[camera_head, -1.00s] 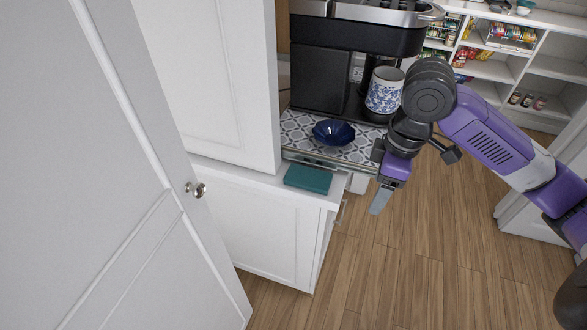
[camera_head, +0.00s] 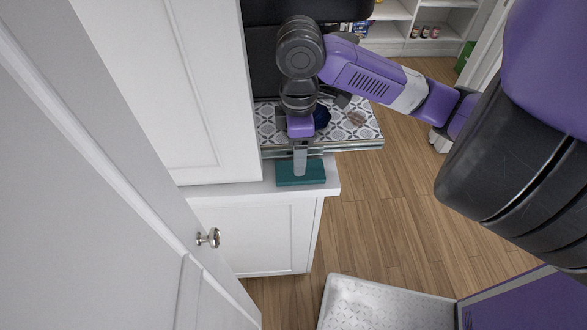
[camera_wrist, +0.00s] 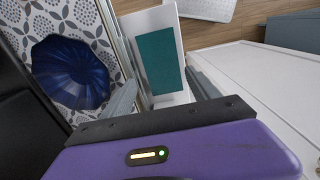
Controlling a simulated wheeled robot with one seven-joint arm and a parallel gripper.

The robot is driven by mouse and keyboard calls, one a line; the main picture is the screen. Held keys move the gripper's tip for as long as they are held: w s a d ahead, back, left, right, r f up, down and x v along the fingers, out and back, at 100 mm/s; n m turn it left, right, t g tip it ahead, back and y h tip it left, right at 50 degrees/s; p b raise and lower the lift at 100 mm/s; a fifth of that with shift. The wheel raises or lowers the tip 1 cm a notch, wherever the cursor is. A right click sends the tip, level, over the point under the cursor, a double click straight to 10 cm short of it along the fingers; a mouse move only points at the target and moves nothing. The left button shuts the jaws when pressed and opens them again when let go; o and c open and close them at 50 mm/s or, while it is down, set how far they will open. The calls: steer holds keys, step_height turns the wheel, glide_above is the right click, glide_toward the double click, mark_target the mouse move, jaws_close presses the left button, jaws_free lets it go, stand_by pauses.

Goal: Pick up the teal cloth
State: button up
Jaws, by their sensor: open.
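The teal cloth (camera_head: 314,172) lies as a flat, folded rectangle on the white counter ledge (camera_head: 232,188), in front of the patterned surface. My gripper (camera_head: 300,168) points down above the cloth, and a finger hides part of it in the head view. In the wrist view the cloth (camera_wrist: 160,62) lies ahead of and between the spread fingers of my gripper (camera_wrist: 163,92). The jaws are open and empty. I cannot tell how high the fingertips are above the cloth.
A dark blue bowl (camera_wrist: 70,72) sits on the patterned surface (camera_head: 368,128) beside the cloth; it is partly hidden in the head view. A white cabinet (camera_head: 165,90) rises to the left. A grey door with a knob (camera_head: 208,238) stands nearer me. Wooden floor (camera_head: 385,215) is open at right.

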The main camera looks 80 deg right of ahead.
steer(key=shift+s+f+p, duration=0.15)
steer(key=shift+f+p, duration=0.05)
steer(key=shift+f, duration=1.3)
steer(key=shift+s+f+p, duration=0.1)
steer(key=shift+f+p, duration=0.1)
steer(key=shift+f, duration=1.3)
steer(key=c, duration=1.3)
steer(key=shift+o, duration=0.2)
steer(key=shift+r, duration=0.2)
step_height(320, 180, up, 20)
steer(key=p, duration=0.1)
steer(key=shift+f, duration=0.15)
